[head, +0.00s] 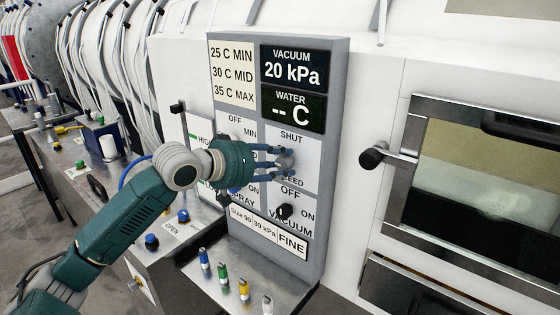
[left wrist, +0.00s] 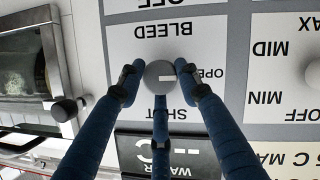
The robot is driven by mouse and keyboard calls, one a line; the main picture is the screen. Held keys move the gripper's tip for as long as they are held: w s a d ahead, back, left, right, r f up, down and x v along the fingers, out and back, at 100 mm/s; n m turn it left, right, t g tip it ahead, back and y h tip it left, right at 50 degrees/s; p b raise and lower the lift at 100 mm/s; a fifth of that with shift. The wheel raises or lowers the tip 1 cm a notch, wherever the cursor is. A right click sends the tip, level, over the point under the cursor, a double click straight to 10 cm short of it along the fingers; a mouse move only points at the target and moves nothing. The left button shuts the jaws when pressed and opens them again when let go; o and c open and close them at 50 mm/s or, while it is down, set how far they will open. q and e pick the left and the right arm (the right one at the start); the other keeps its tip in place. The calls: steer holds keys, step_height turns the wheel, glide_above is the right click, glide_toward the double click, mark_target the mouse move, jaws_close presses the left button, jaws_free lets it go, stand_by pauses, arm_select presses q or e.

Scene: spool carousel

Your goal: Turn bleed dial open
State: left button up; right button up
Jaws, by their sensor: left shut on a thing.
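The bleed dial (head: 285,163) is a round grey knob on a white panel marked SHUT above it and BLEED below it. In the left wrist view, upside down, the dial (left wrist: 160,74) shows a white mark lying level and reaching right toward the word OPEN. My left gripper (head: 279,160) has its blue fingers around the dial and is shut on it. In the left wrist view, the left gripper (left wrist: 160,80) has a finger on each side of the knob and one at the SHUT side. My right gripper is in neither view.
The vacuum display (head: 293,68) reads 20 kPa; the water display (head: 292,112) shows dashes. A black vacuum switch (head: 284,211) is just below the dial. A door handle (head: 372,158) sticks out at the right. Coloured pegs (head: 222,272) stand on the shelf below.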

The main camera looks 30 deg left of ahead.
arm_select(q)
steer(key=shift+s+d+f, duration=0.1)
steer(key=shift+d+f, duration=0.1)
steer(key=shift+f, duration=0.45)
steer(key=o, duration=1)
steer(key=shift+o, duration=0.5)
steer(key=shift+a+r, duration=0.1)
steer(key=shift+r, duration=0.05)
steer(key=shift+r, duration=0.2)
steer(key=v, duration=1.2)
